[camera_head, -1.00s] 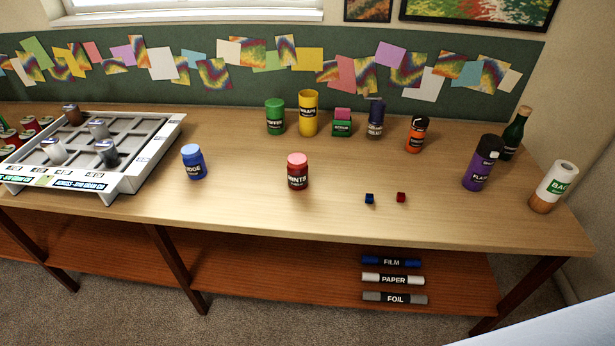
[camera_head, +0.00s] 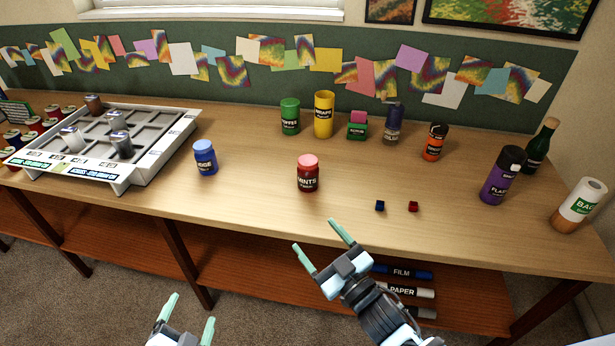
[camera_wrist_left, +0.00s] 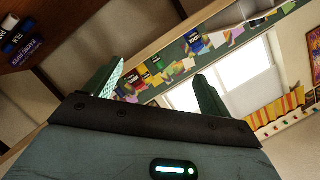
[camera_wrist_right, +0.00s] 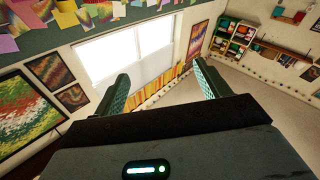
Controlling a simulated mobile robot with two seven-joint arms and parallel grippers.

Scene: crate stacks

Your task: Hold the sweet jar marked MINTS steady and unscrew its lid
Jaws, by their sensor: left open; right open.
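The MINTS jar (camera_head: 308,174) is red with a pink lid. It stands upright on the wooden table near its front edge, with the lid on. My right gripper (camera_head: 318,240) is open and empty, low in front of the table edge and below the jar in the picture. My left gripper (camera_head: 188,318) is open and empty at the bottom of the head view, further from the jar. Neither gripper touches the jar. The open fingers also show in the left wrist view (camera_wrist_left: 155,90) and the right wrist view (camera_wrist_right: 160,90).
A blue jar (camera_head: 205,157) stands left of the MINTS jar, two small cubes (camera_head: 380,206) to its right. A grey tray (camera_head: 140,172) is at the left. Several containers line the back and right, including a purple bottle (camera_head: 500,177). Labelled rolls (camera_head: 408,291) lie on the lower shelf.

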